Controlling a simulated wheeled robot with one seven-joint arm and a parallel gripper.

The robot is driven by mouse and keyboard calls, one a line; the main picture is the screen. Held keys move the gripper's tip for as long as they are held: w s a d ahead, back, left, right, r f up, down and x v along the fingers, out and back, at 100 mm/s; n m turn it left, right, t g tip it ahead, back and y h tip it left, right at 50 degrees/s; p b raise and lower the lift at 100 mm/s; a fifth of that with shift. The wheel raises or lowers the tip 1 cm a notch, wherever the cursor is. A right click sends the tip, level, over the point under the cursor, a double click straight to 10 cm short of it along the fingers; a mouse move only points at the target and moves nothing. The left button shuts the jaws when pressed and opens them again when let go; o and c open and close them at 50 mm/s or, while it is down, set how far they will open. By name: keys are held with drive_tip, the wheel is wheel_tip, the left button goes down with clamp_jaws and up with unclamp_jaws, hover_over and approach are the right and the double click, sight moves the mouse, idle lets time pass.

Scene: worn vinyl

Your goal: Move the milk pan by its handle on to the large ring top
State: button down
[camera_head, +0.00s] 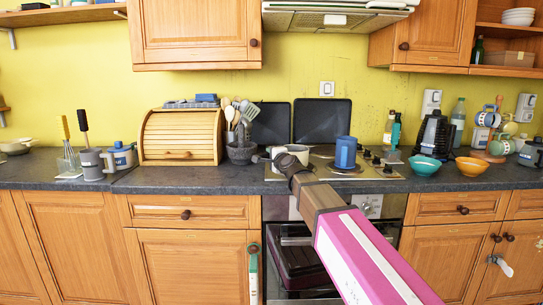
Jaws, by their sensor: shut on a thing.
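The milk pan (293,151) is a small pale pan at the left of the hob (330,168), partly hidden behind my wrist. My gripper (263,158) is small and dark in this view, at the pan's left side where its handle seems to be. It is shut on the handle, though the fingers and handle blend together. I cannot tell whether the pan rests on the hob or hangs just above it. The large ring top cannot be picked out clearly, as my arm and the pots cover much of the hob.
A blue pot (345,152) stands on the hob right of the pan. Hob knobs (384,166) line its right side. A utensil crock (240,152) and wooden bread bin (180,138) stand to the left. Teal (424,166) and orange (471,167) bowls sit to the right.

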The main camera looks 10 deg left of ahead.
drive_tip(key=shift+f, duration=0.1)
idle(0.3)
drive_tip(key=c, duration=0.8)
unclamp_jaws()
drive_tip(key=shift+s+d, duration=0.1)
drive_tip(key=shift+v, duration=3.9)
